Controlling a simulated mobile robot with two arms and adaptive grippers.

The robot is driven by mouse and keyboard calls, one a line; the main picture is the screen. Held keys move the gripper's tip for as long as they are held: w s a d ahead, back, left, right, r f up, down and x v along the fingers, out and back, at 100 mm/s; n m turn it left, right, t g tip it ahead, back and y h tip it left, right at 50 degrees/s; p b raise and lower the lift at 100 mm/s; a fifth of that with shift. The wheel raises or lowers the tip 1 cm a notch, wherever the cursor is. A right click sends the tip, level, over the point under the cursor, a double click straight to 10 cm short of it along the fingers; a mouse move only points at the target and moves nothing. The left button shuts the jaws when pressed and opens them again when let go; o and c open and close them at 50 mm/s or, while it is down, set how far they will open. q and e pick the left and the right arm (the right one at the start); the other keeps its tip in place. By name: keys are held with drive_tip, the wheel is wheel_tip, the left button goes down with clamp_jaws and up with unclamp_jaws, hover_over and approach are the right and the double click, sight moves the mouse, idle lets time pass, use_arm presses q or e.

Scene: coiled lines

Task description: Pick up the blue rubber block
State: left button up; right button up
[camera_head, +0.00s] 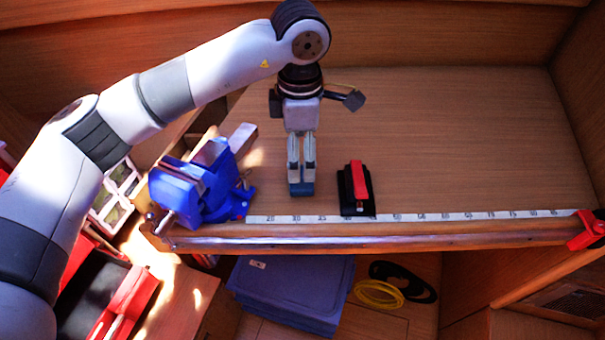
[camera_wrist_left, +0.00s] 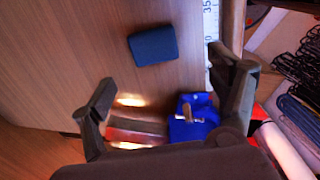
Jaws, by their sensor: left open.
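The blue rubber block (camera_head: 301,189) lies on the wooden bench top, just behind the white ruler strip. In the left wrist view the block (camera_wrist_left: 153,45) shows dark blue, whole and with nothing on it. My left gripper (camera_head: 301,172) points down over the block in the head view, hiding part of it. In the left wrist view my left gripper (camera_wrist_left: 160,68) is open and empty, with the block beyond its fingertips. My right gripper is out of view.
A blue vise (camera_head: 190,190) stands close to the left of the gripper. A black and red tool (camera_head: 357,188) lies to the right. The ruler strip (camera_head: 420,217) runs along the front edge. A red clamp (camera_head: 588,230) sits at the right end. The back right of the bench is clear.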

sight(301, 180)
use_arm(q)
drive_tip(key=f, duration=0.2)
drive_tip(key=f+p, duration=0.1)
drive_tip(key=shift+a+f, duration=0.1)
drive_tip(key=shift+a, duration=0.15)
drive_tip(key=f+p, duration=0.2)
drive_tip(key=f, duration=0.1)
drive_tip(key=f+p, duration=0.1)
drive_tip(key=shift+w+f, duration=0.15)
drive_tip(key=shift+w, duration=0.2)
drive_tip(key=shift+f, duration=0.35)
drive_tip(key=c, duration=1.2)
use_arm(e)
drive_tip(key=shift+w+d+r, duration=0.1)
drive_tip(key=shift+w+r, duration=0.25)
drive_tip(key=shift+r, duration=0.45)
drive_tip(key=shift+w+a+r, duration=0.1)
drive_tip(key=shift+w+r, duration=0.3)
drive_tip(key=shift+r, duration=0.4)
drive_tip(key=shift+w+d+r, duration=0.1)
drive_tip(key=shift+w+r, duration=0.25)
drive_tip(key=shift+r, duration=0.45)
